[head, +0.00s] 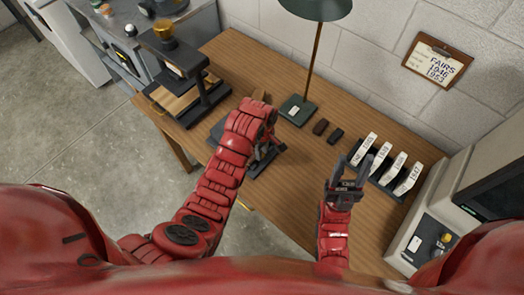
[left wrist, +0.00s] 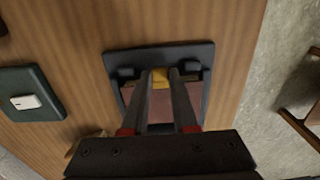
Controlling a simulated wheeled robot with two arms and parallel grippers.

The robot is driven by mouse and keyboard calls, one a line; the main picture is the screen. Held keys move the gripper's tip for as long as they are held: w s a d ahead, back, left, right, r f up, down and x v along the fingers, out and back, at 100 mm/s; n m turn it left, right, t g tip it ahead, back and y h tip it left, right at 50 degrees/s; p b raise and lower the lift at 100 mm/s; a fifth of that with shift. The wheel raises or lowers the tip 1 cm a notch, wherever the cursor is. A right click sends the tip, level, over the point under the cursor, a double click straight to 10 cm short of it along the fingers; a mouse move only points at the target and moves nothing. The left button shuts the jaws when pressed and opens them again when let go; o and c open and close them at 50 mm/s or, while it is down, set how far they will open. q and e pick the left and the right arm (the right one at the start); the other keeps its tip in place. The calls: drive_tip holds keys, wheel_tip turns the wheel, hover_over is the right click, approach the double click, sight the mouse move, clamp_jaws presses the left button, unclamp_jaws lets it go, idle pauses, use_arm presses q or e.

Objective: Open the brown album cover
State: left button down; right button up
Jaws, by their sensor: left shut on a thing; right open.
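The brown album (left wrist: 160,108) lies in a dark grey cradle (left wrist: 158,53) on the wooden table; its reddish-brown face shows between my fingers in the left wrist view. A yellow tab (left wrist: 160,75) sits at the album's edge. My left gripper (left wrist: 161,80) is shut on this tab. In the head view my left arm hides most of the album; part of the cradle (head: 256,169) shows beside my left gripper (head: 265,150). My right gripper (head: 362,168) is open and empty above the table, to the right.
A rack with white numbered cards (head: 385,164) is close to my right gripper. A black press-like stand (head: 187,85) is at left, and a grey machine (head: 436,215) at right. Bare wood lies at front right.

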use_arm(q)
drive_tip(key=shift+r, duration=0.1)
drive_tip(key=shift+w+a+r+g+h, duration=0.2)
drive_tip(key=shift+r+g+h, duration=0.2)
drive_tip(key=shift+r+h, duration=0.15)
drive_tip(key=shift+w+a+r+g+h, duration=0.15)
drive_tip(key=shift+a+r+g+h, duration=0.05)
drive_tip(key=shift+r+g+h, duration=0.3)
drive_tip(key=shift+w+a+r+g+h+p, duration=0.15)
drive_tip(key=shift+a+r+g+h+p, duration=0.15)
drive_tip(key=shift+r+h, duration=0.25)
drive_tip(key=shift+w+a+r+g+h+b, duration=0.15)
drive_tip(key=shift+a+r+g+h+b, duration=0.15)
drive_tip(key=shift+g+h, duration=0.25)
drive_tip(key=shift+w+a+r+g+h+b, duration=0.2)
drive_tip(key=shift+g+h+b, duration=0.15)
drive_tip(key=shift+h, duration=0.3)
